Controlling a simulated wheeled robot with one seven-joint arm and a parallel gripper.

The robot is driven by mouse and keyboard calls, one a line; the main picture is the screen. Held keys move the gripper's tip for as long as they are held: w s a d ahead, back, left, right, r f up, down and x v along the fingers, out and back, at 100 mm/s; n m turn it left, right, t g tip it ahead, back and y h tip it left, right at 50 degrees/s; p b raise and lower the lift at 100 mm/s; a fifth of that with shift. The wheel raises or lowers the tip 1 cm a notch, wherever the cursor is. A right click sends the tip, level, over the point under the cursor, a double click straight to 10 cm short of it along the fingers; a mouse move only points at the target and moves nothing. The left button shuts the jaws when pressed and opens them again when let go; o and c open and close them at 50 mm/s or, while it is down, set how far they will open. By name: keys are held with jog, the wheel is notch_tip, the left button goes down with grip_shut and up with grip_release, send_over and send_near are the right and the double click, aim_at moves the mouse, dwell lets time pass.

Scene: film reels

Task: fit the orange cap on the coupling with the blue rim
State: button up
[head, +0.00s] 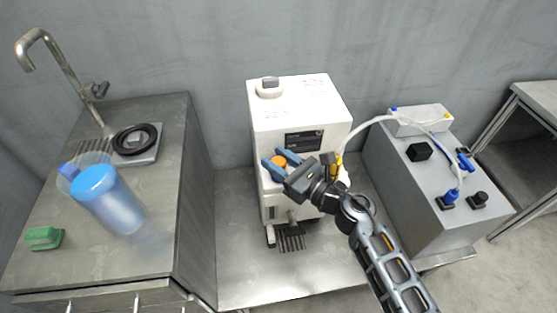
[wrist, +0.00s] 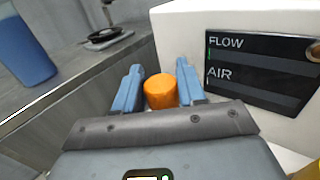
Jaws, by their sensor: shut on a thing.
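My gripper (head: 271,157) has blue fingers and is shut on the orange cap (head: 279,161), in front of the white machine (head: 300,112). In the wrist view the cap (wrist: 160,91) sits between the two fingers, apart from the machine's dark FLOW and AIR panel (wrist: 262,70). On the grey box (head: 410,185) at the right, a blue fitting (head: 449,198) sits at the end of a clear hose. Another blue part (head: 465,162) lies behind it. I cannot tell which fitting is the coupling with the blue rim; the arm hides part of the machine's front.
The left counter (head: 150,180) holds a blue translucent pitcher (head: 108,203), a green block (head: 43,238), a black ring (head: 135,139) and a tap (head: 62,72). The clear hose (head: 372,122) arches between machine and box. Black knobs (head: 419,151) stand on the box.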

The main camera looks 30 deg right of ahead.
jog(key=shift+f+b, duration=0.6)
jog(key=o, duration=0.7)
jog(key=shift+o, duration=0.2)
jog(key=v, duration=1.1)
jog(key=shift+b, duration=0.4)
jog(key=shift+s, duration=0.1)
dwell(0.4)
